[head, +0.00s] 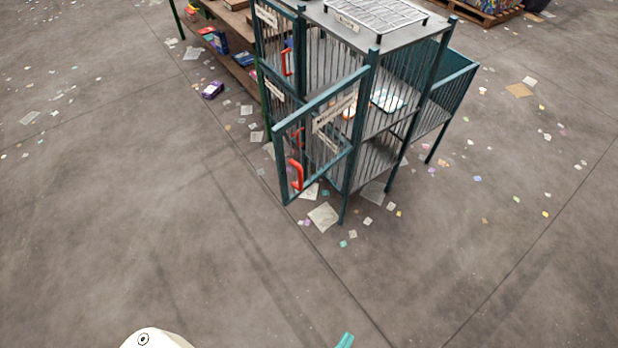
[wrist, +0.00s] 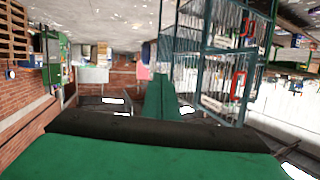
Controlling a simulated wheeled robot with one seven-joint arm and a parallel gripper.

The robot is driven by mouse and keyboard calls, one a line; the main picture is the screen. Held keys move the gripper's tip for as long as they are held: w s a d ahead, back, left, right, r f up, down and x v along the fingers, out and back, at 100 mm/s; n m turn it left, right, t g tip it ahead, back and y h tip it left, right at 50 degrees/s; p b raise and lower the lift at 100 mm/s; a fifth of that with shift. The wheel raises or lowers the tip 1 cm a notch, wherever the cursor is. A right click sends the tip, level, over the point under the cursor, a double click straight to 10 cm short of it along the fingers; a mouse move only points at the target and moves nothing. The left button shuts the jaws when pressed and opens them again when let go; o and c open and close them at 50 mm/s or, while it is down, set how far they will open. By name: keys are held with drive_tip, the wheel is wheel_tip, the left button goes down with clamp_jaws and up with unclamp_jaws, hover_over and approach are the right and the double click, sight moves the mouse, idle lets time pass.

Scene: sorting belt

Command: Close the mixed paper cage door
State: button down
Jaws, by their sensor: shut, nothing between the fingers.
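The cage (head: 400,115) is a dark teal barred frame with a grey top, in the upper middle of the head view. A barred door (head: 317,130) stands swung open at its front, with a pale label too small to read. A red handle (head: 297,175) is near the door's free edge. In the wrist view, which looks upside down, barred panels (wrist: 212,75) and a red handle (wrist: 238,85) show at the right. My gripper (wrist: 161,82) has its green fingers together, empty and apart from the cage. A teal tip of it (head: 345,341) shows at the head view's bottom edge.
A brown shelf (head: 235,68) with small items stands left of the cage. A loaded pallet (head: 480,12) is at the back right. The floor before the cage is mostly free.

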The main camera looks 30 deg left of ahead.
drive_tip(key=w+f+m+g, duration=0.1)
drive_tip(key=w+f+m, duration=0.1)
drive_tip(key=w+f, duration=0.25)
drive_tip(key=g+y, duration=1)
drive_tip(key=y, duration=0.8)
approach(285, 171)
drive_tip(key=x, duration=0.5)
drive_tip(key=shift+a+r, duration=0.1)
drive_tip(key=shift+a, duration=0.7)
drive_tip(key=shift+w+d, duration=0.1)
drive_tip(key=shift+w, duration=0.05)
